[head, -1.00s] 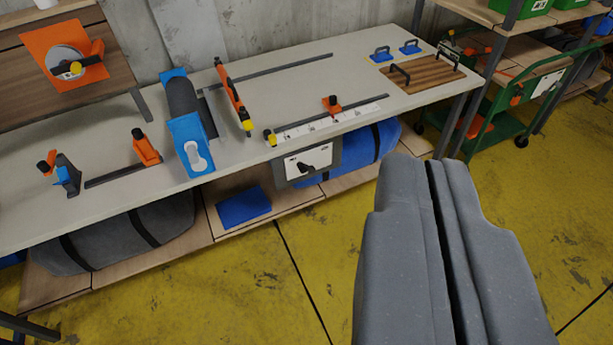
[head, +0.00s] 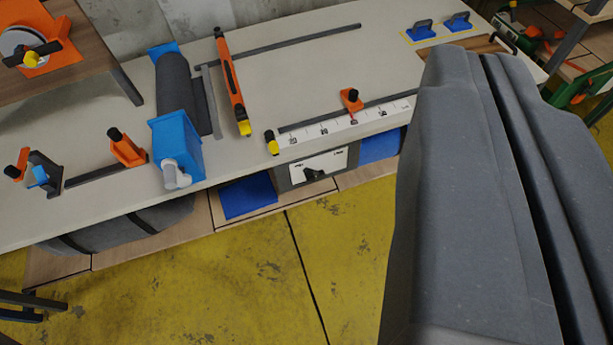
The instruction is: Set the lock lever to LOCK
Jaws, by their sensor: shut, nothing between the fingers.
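A small black lever (head: 313,174) sits on a white plate (head: 325,163) on the front of a dark grey box under the bench's front edge. Small black marks show on the plate, too small to read, so I cannot tell which setting the lever is at. My gripper (head: 483,62) is large in the right of the view, its two grey fingers shut together with nothing held. It is to the right of the lever in the picture and apart from it. It hides part of the bench's right end.
The bench top (head: 300,83) carries a grey roller with blue ends (head: 176,130), an orange tool (head: 232,88), a ruler strip with an orange slider (head: 351,99) and orange clamps (head: 128,147). Blue-handled pads (head: 420,31) stand at the back. The yellow floor (head: 250,275) in front is clear.

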